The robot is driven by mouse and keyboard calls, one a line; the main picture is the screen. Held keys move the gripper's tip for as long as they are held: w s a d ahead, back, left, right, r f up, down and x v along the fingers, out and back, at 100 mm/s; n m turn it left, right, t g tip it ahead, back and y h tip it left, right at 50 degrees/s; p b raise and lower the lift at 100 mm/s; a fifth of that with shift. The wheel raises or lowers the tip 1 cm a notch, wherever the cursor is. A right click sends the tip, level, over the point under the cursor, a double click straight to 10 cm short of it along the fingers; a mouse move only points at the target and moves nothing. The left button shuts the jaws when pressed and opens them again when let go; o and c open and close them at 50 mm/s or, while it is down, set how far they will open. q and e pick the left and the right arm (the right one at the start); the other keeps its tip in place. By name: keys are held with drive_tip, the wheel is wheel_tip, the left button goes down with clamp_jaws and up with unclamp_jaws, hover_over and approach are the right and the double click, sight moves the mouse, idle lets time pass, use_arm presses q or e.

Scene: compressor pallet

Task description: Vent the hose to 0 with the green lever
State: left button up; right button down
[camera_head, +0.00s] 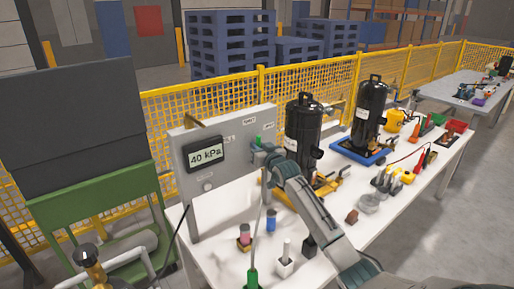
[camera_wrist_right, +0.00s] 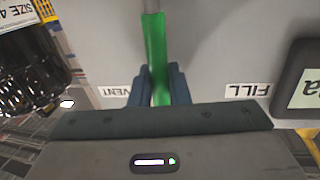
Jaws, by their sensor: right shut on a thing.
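The grey panel (camera_head: 222,180) stands upright on the white table, with a display (camera_head: 206,154) reading 40 kPa. My right gripper (camera_head: 261,152) is at the panel's right side. In the right wrist view the fingers (camera_wrist_right: 158,88) are shut on the green lever (camera_wrist_right: 154,45), one on each side. The VENT label (camera_wrist_right: 112,89) and the FILL label (camera_wrist_right: 247,90) appear upside down there, and the lever lies between them. My left gripper is not in view.
Two black compressors (camera_head: 303,130) (camera_head: 369,110) stand behind my right arm. Small pink and blue containers (camera_head: 244,236) (camera_head: 270,221) and a white one (camera_head: 285,259) are on the table in front of the panel. A yellow mesh fence (camera_head: 205,107) runs behind.

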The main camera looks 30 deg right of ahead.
drive_tip(key=d+f+m+g+y+b, duration=0.1)
drive_tip(key=d+f+m, duration=0.1)
drive_tip(key=d+m, duration=0.4)
drive_tip(key=shift+w+f+m, duration=0.2)
drive_tip(key=shift+f+m, duration=0.2)
drive_tip(key=shift+m, duration=0.7)
drive_tip(key=c, duration=1.5)
unclamp_jaws()
drive_tip(key=shift+o, duration=0.2)
drive_tip(key=s+r+b, duration=0.1)
drive_tip(key=s, duration=0.9)
drive_tip(key=shift+s+a+r+b, duration=0.25)
drive_tip(key=shift+s+b, duration=0.1)
drive_tip(key=shift+s, duration=0.05)
